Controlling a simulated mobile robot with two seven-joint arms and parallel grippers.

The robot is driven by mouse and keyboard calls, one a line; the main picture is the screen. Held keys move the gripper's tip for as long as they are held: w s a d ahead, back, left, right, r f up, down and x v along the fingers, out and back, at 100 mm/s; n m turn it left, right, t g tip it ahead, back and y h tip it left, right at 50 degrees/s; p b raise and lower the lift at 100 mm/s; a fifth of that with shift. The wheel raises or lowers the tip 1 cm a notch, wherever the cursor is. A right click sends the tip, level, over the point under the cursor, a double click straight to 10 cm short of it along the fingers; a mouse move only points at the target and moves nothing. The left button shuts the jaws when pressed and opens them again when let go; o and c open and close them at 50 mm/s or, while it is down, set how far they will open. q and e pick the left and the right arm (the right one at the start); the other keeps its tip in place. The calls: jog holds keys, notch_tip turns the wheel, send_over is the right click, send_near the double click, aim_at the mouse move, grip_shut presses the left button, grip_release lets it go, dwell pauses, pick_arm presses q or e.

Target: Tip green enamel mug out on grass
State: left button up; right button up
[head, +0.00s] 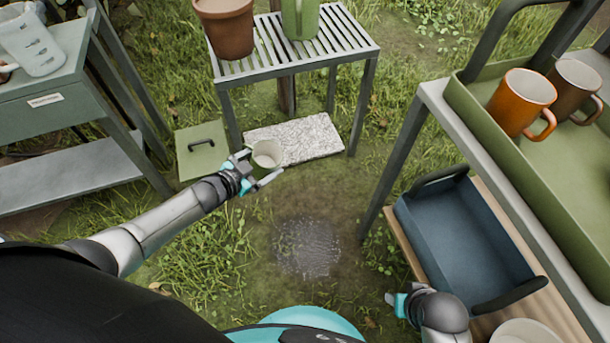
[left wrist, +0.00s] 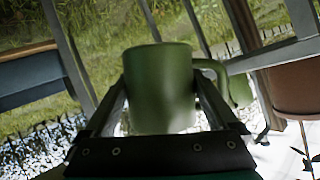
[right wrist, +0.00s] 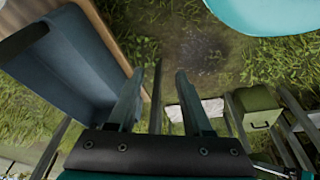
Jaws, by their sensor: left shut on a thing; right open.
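The green enamel mug (left wrist: 160,88) is between the fingers of my left gripper (left wrist: 160,95), which is shut on it, with the handle to the right. In the head view the mug (head: 267,153) is held above the ground in front of the slatted table, its pale opening facing up toward the camera. I cannot tell whether anything is in it. The grass (head: 205,255) lies below and around it. My right gripper (right wrist: 158,95) is open and empty, low near the blue crate; in the head view it is partly hidden by its own wrist.
A dark wet-looking patch (head: 307,247) lies on the ground. The slatted table (head: 345,35) holds a terracotta pot (head: 226,30) and a green vessel (head: 300,18). A pale stone slab (head: 310,138) lies beneath it. At right are a blue crate (head: 465,240) and an orange mug (head: 520,102) in a green tray (head: 570,185).

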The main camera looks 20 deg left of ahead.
pick_arm(q)
jog(key=shift+w+a+f+n+h+b, duration=0.15)
jog(key=shift+a+f+n+h+b, duration=0.55)
jog(key=shift+b, duration=0.45)
jog(key=shift+a+n+h+b, duration=0.15)
jog(key=shift+n+h+b, duration=0.15)
jog(key=shift+n+b, duration=0.1)
pick_arm(e)
notch_tip(320, 180, up, 7)
jog(key=w+t, duration=0.1)
jog(key=shift+w, duration=0.35)
